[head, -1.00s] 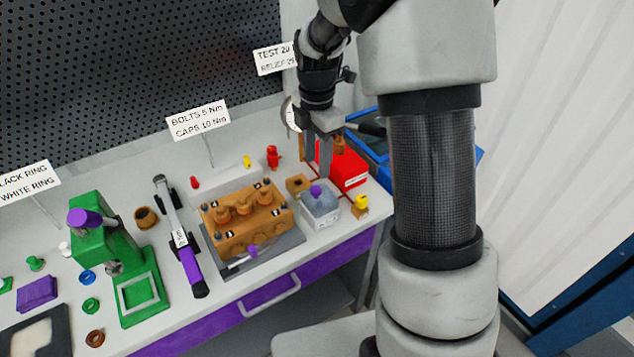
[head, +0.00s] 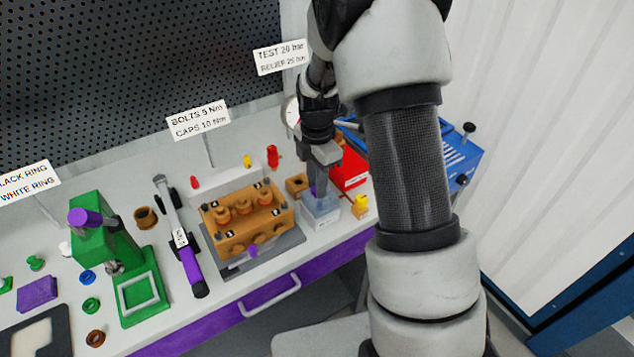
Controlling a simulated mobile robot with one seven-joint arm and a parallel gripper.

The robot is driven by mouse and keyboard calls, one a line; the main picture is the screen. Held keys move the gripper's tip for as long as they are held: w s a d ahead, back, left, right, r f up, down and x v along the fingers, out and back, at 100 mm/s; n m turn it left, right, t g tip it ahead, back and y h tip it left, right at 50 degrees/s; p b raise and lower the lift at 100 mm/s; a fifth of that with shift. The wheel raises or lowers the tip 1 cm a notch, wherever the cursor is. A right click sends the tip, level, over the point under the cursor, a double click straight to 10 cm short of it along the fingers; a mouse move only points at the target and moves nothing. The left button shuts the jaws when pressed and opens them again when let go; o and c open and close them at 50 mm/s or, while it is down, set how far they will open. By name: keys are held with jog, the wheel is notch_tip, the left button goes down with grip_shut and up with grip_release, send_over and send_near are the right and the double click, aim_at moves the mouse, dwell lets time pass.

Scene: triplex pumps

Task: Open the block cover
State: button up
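The brown pump block (head: 240,238) sits on a dark grey plate on the bench, with several round orange-brown caps on its top and small number labels at its corners. I cannot make out a seam between a cover and the block. A purple handle-like piece (head: 253,250) shows at its front.
A purple-handled torque wrench (head: 188,262) lies left of the block, with a green press (head: 118,250) beyond. A red box (head: 351,172), a brown cube (head: 297,186) and a small yellow part (head: 360,206) stand close to my gripper. A drawer handle (head: 270,298) juts from the bench front.

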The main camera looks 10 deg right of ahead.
aim_at(330, 190)
grip_shut()
jog(key=shift+w+d+r+g+y, duration=0.15)
jog(key=shift+d+r+g+y, duration=0.05)
jog(key=shift+d+y, duration=0.4)
jog(key=shift+w+d+r+g+y, duration=0.15)
jog(key=shift+d+r+g+y, duration=0.05)
jog(key=shift+d+y, duration=0.4)
jog(key=shift+w+d+r+g+y, duration=0.15)
jog(key=shift+d+y, duration=0.2)
jog(key=shift+y, duration=0.2)
jog(key=shift+w+d+r+g+y, duration=0.15)
jog(key=shift+d+y, duration=0.2)
jog(key=shift+y, duration=0.2)
